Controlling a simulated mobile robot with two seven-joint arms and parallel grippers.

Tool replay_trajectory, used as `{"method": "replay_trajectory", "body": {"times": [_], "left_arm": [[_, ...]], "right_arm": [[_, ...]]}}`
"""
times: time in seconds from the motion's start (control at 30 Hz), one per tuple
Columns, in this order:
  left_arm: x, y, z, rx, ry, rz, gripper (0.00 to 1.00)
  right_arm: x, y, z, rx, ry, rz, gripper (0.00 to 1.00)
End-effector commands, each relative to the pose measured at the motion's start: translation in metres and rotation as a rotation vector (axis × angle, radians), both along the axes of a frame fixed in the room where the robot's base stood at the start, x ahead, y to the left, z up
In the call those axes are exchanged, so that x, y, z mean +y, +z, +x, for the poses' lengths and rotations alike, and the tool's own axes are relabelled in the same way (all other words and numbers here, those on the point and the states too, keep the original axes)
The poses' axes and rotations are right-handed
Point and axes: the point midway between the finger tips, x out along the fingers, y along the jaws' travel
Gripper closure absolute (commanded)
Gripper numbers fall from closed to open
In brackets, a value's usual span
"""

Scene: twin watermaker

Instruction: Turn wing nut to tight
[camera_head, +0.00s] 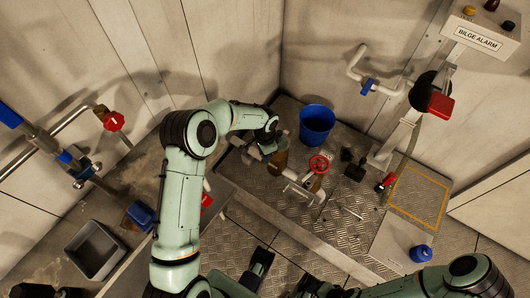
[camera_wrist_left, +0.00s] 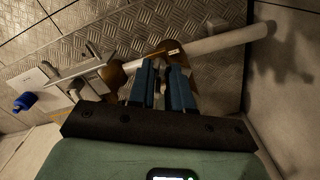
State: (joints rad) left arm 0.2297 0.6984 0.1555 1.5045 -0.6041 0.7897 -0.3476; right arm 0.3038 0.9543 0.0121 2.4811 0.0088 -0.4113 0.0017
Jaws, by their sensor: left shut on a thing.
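My left gripper (camera_head: 268,143) is at the brown strainer body (camera_head: 279,160) on the pipe, at the back of the metal-plated bench. In the left wrist view its blue fingers (camera_wrist_left: 161,84) are close together, with brown metal (camera_wrist_left: 168,47) just beyond the tips. They are shut on a small part that I take to be the wing nut; the fingers hide it in both views, so its angle cannot be told. My right gripper (camera_head: 284,270) is low in the head view, apart from the bench fittings, its two dark fingers spread and empty.
A blue bucket (camera_head: 317,122) stands close to the right of my left gripper. A red handwheel (camera_head: 319,164) sits on the same pipe run. A pale pipe (camera_wrist_left: 226,40) passes beyond the fingers. A grey bin (camera_head: 95,250) is at the lower left. A blue-capped jug (camera_head: 421,254) stands at the right.

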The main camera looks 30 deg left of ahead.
Motion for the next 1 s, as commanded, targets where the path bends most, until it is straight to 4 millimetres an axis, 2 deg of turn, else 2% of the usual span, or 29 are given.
{"method": "replay_trajectory", "body": {"times": [0.7, 1.0], "left_arm": [[0.003, 0.001, 0.003, -0.001, -0.675, 0.001, 1.00], [0.003, 0.001, 0.004, 0.000, -0.908, 0.001, 1.00]], "right_arm": [[0.000, 0.012, -0.005, 0.020, 0.004, 0.003, 0.51], [0.000, 0.016, -0.007, 0.028, 0.006, 0.004, 0.51]]}}
